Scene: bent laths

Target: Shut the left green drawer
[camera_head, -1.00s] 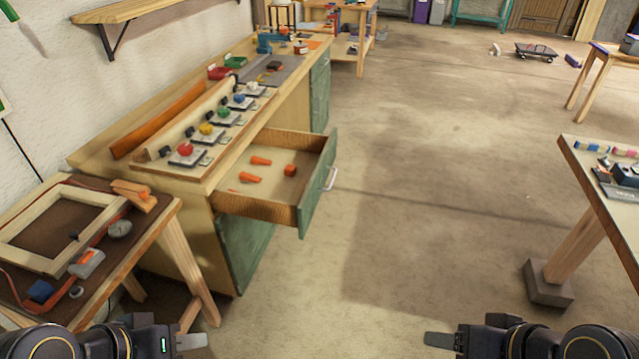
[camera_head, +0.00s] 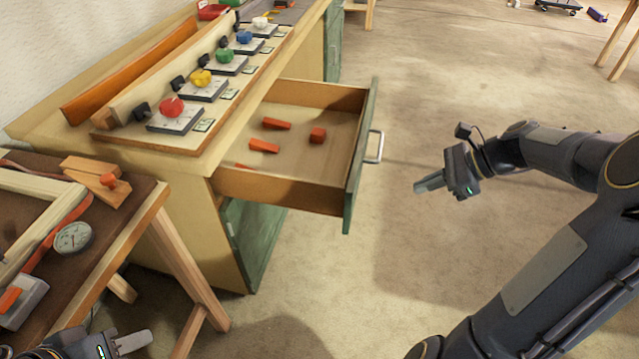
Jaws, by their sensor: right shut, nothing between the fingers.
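The left green drawer (camera_head: 360,160) stands pulled well out of the workbench. Its green front has a silver bar handle (camera_head: 375,147) and faces right. Several orange pieces (camera_head: 276,124) lie inside on the pale bottom. My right gripper (camera_head: 418,187) is shut and empty, a short gap to the right of the drawer front, with its fingers pointing left toward it. My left gripper (camera_head: 148,338) is at the bottom left edge beside the small table, partly cut off by the frame; its fingers look close together, but I cannot tell whether they are shut.
The workbench (camera_head: 215,155) carries a row of coloured knobs. A green cabinet door (camera_head: 258,240) is below the drawer. A small table (camera_head: 110,250) with a frame and gauge stands at lower left. The floor (camera_head: 430,90) right of the drawer is clear.

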